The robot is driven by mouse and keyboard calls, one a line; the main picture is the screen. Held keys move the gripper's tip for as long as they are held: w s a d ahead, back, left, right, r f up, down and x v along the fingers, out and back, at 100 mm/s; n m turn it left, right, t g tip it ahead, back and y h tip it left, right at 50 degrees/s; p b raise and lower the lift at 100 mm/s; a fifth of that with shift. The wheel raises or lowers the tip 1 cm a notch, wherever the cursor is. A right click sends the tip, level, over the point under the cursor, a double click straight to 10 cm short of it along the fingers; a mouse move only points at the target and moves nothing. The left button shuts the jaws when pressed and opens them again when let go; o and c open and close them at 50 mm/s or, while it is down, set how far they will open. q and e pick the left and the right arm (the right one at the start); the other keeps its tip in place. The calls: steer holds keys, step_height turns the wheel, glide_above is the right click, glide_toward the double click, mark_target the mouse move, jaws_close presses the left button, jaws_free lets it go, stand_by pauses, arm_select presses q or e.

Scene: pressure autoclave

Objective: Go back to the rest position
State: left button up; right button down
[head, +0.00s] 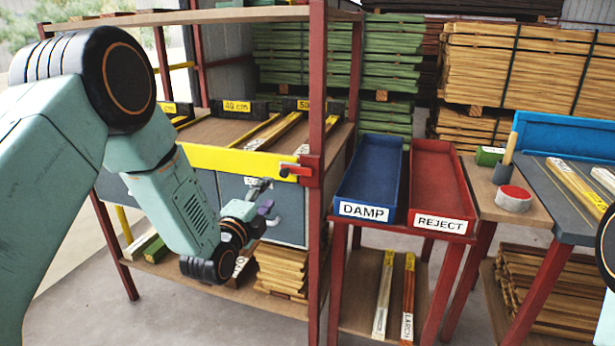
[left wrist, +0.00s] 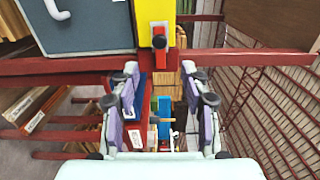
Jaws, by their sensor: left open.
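My left arm comes in from the left, bent down at the elbow. My left gripper (head: 262,205) hangs in front of the grey panel (head: 290,215) below the yellow rail (head: 235,160) of the rack. In the left wrist view its two fingers (left wrist: 160,108) are spread apart with nothing held between them. A red latch or handle (head: 297,170) sits at the right end of the yellow rail, up and to the right of the gripper. My right gripper is not in view; only a bit of my right arm shows at the right edge.
A red stand beside the rack holds a blue DAMP tray (head: 371,170) and a red REJECT tray (head: 437,178). Rack posts (head: 317,120) stand close to the gripper.

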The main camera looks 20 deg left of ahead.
arm_select(q)
steer(key=s+d+f+n+g, duration=0.3)
steer(key=s+f+n+g, duration=0.6)
steer(key=s+f+n, duration=0.9)
steer(key=s+d+f+g, duration=0.1)
steer(key=s+f+g, duration=0.3)
steer(key=s, duration=1)
steer(key=s+f+n+g, duration=0.1)
steer(key=s+f+g, duration=0.4)
steer(key=s, duration=0.9)
step_height(320, 180, down, 2)
steer(key=shift+s+d+f+y, duration=0.2)
steer(key=shift+d+y, duration=0.1)
steer(key=shift+d, duration=0.05)
